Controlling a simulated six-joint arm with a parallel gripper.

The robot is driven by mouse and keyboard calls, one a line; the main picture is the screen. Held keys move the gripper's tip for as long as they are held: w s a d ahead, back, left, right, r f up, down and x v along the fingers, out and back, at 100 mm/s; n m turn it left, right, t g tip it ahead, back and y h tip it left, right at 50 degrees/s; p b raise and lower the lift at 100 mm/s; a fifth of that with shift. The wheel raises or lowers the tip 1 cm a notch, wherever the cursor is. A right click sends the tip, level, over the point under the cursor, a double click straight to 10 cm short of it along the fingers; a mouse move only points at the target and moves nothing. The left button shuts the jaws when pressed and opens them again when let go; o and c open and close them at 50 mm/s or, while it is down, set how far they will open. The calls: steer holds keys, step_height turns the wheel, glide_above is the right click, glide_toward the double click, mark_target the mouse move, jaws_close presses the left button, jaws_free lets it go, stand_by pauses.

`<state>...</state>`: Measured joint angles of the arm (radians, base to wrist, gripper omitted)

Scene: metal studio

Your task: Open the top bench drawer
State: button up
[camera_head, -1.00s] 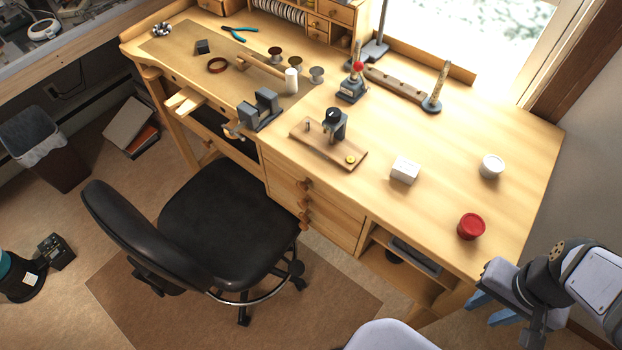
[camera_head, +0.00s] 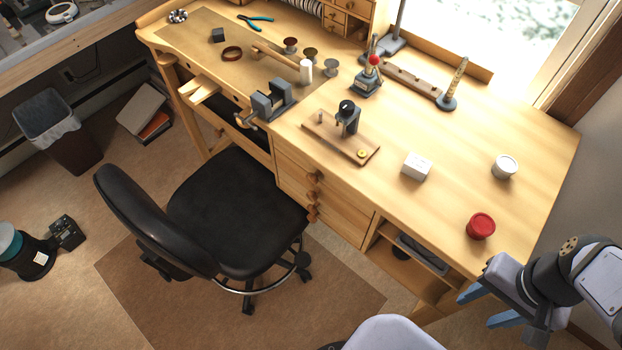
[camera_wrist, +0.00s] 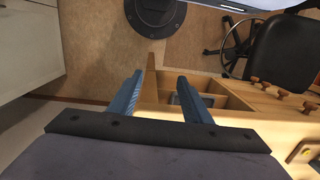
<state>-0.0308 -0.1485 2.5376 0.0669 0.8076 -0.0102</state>
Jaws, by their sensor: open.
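The top bench drawer (camera_head: 290,163) is the uppermost in a stack of wooden drawers under the bench top. It looks shut, flush with the drawers below. Its round wooden knob (camera_head: 313,177) faces the chair. My gripper (camera_head: 480,308) is beyond the bench's near right corner, well right of the drawer and apart from it. Its blue fingers are spread and empty. In the wrist view, my gripper (camera_wrist: 160,78) is open above an open shelf. Several drawer knobs (camera_wrist: 282,93) show at the right there, clear of the fingers.
A black chair (camera_head: 236,210) stands in front of the bench, close to the drawers. The open shelf (camera_head: 405,270) lies between the drawers and my gripper. A red jar (camera_head: 480,226) and a white box (camera_head: 416,166) stand on the bench top. Floor is free below the shelf.

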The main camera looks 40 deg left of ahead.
steer(key=s+a+r+n+g+y, duration=0.25)
steer(key=s+a+r+g, duration=0.25)
steer(key=s+a+r, duration=0.4)
steer(key=s+a+r+n+g+y, duration=0.2)
steer(key=s+a+r+g+y, duration=0.2)
steer(key=s+a+r, duration=0.5)
steer(key=w+f+n+t+h+b, duration=0.25)
steer(key=w+f+n+h, duration=0.2)
steer(key=f, duration=0.25)
steer(key=w+f+n+t+h+b, duration=0.1)
steer(key=w+f+n+h+b, duration=0.2)
steer(key=f+n+h, duration=0.3)
steer(key=w+a+f+n+t+h+b, duration=0.4)
steer(key=w+f+n+t, duration=0.5)
steer(key=f, duration=0.3)
steer(key=n+t+y+b, duration=0.4)
steer(key=n+t+y, duration=0.3)
steer(key=n+t, duration=0.65)
glide_toward(310, 180)
steer(key=shift+m+t, duration=0.75)
steer(key=shift+t, duration=0.05)
steer(key=shift+w+d+f, duration=0.1)
steer(key=shift+w+f, duration=0.15)
steer(key=shift+w, duration=1.05)
steer(key=shift+w+f, duration=0.25)
steer(key=shift+w, duration=1.1)
steer(key=shift+w+d+f, duration=0.1)
steer(key=shift+w+f, duration=0.15)
steer(key=shift+w, duration=1.05)
